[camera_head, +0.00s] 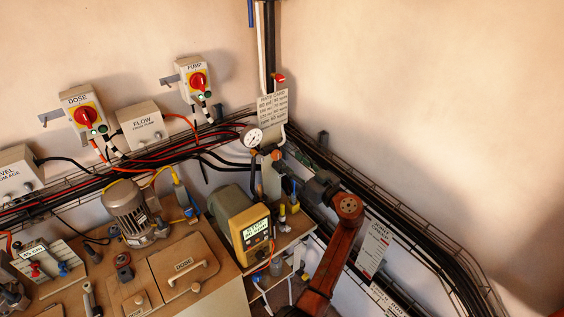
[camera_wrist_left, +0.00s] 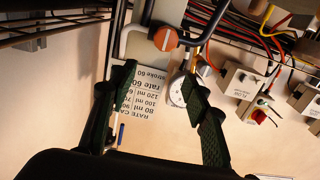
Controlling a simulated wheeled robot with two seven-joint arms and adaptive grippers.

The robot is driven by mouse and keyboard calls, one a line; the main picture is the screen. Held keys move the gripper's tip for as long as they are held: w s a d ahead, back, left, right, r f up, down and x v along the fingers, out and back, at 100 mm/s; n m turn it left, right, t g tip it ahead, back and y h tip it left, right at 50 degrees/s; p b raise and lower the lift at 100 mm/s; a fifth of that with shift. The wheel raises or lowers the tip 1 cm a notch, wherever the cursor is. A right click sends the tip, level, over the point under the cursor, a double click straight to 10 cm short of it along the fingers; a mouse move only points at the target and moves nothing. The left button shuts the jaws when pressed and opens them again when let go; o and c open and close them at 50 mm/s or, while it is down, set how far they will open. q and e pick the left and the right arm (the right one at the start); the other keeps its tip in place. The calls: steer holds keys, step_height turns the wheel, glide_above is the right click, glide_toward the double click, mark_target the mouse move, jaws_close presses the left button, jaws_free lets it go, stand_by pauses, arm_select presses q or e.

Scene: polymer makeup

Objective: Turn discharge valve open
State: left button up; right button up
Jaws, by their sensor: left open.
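An orange round knob with a pale bar across its face, which looks like the discharge valve, shows in the left wrist view (camera_wrist_left: 165,38). It sits on the pipework beside the pressure gauge (camera_head: 252,137), and also shows small in the head view (camera_head: 276,155). My left gripper (camera_head: 294,160) is close to this pipework. In the left wrist view its two dark green fingers (camera_wrist_left: 148,88) are spread apart with nothing between them. The knob lies beyond the fingertips, apparently untouched. The right finger partly covers the gauge. My right gripper is out of view.
A rate card (camera_head: 273,108) hangs on the wall above the knob. Cable trays with black and red cables (camera_head: 400,235) run along both walls. A yellow-fronted pump (camera_head: 255,240) stands below. DOSE (camera_head: 84,112) and PUMP (camera_head: 196,82) switch boxes are at left.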

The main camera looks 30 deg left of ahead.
mark_target(278, 157)
arm_select(q)
steer(key=w+a+f, duration=0.1)
steer(key=a, duration=0.1)
steer(key=a+f, duration=0.1)
steer(key=a, duration=0.1)
steer(key=w+a+f, duration=0.1)
steer(key=a, duration=0.1)
steer(key=shift+w+a, duration=0.15)
steer(key=shift+w, duration=0.2)
steer(key=shift+w+a, duration=0.2)
steer(key=shift+a, duration=0.35)
steer(key=shift+f, duration=0.1)
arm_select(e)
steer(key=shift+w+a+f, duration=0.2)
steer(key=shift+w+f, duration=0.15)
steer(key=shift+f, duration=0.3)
arm_select(q)
steer(key=shift+c, duration=0.7)
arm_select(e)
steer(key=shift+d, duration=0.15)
arm_select(q)
steer(key=shift+c, duration=0.7)
steer(key=c, duration=0.9)
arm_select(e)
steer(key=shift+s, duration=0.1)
